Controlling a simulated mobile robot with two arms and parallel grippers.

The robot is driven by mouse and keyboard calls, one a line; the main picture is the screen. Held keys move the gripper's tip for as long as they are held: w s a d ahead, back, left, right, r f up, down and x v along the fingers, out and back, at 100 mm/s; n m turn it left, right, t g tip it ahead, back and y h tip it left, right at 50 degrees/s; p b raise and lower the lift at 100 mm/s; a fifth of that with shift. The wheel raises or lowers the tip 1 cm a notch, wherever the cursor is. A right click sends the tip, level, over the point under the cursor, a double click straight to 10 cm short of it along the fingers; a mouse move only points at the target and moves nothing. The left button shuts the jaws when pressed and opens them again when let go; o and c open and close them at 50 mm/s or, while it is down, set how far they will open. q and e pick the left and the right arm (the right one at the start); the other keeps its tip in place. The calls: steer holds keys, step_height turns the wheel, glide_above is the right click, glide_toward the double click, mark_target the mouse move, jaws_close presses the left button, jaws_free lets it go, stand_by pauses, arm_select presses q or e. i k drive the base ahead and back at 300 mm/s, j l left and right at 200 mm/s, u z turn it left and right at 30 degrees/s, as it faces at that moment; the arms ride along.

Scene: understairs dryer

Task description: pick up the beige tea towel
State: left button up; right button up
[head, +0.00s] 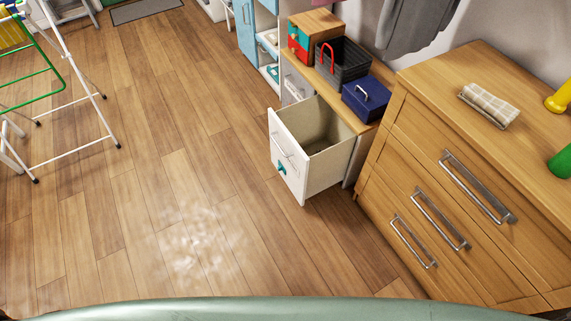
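A beige checked cloth, the tea towel (491,104), lies folded on top of the wooden chest of drawers (460,70) at the right. It seems to rest on a thin flat tray or dish, whose edge shows at its left side. Nothing touches the towel from above. Neither of my grippers is in the head view.
An open white drawer (301,165) juts out left of the chest. A black basket (343,66), a blue box (366,98) and a wooden box (314,36) stand above it. Yellow (561,97) and green (562,162) items stand near the towel. A drying rack (62,90) stands left.

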mark_target(501, 113)
steer(key=z, duration=1.35)
steer(key=i+j, duration=0.1)
steer(key=j+z, duration=0.05)
steer(key=j, duration=0.05)
